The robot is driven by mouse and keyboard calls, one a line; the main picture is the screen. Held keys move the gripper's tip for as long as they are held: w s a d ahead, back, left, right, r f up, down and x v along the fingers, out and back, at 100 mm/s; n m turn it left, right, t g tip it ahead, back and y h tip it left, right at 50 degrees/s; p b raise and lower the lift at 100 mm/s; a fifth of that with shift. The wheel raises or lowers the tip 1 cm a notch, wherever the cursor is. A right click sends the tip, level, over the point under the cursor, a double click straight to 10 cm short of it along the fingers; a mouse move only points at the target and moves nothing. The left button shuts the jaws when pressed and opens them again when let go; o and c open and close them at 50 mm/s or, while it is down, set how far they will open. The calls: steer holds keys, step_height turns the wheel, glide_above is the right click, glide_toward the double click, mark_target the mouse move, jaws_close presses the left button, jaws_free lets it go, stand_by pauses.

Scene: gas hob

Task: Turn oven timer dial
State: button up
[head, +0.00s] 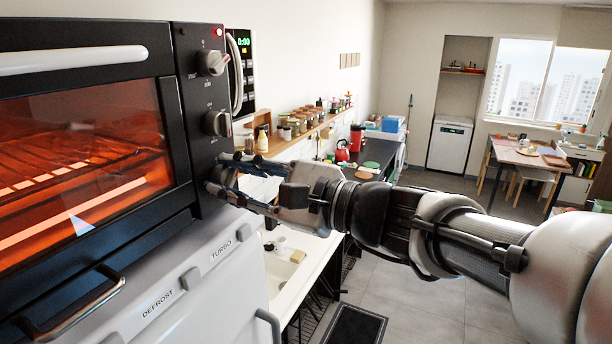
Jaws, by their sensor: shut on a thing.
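The toaster oven (188,215) stands at the left, its window glowing orange and a red light lit at the top of its control panel. Two grey dials show on the panel, an upper dial (212,62) and a middle dial (217,123). My gripper (217,176) is at the lower part of the panel, below the middle dial. Its fingers are closed around the lowest dial, the timer dial, which they hide almost fully. The dial's angle cannot be seen.
The oven sits on a white appliance (190,280) marked DEFROST and TURBO. Behind my gripper are a microwave (241,75), a shelf of jars (300,128) and a white sink counter (300,250). Open grey floor (425,300) lies to the right, with a dining table (520,155) farther back.

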stand_by(0.5)
steer(key=o, duration=1.1)
steer(key=shift+d, duration=0.1)
steer(key=v, duration=1.2)
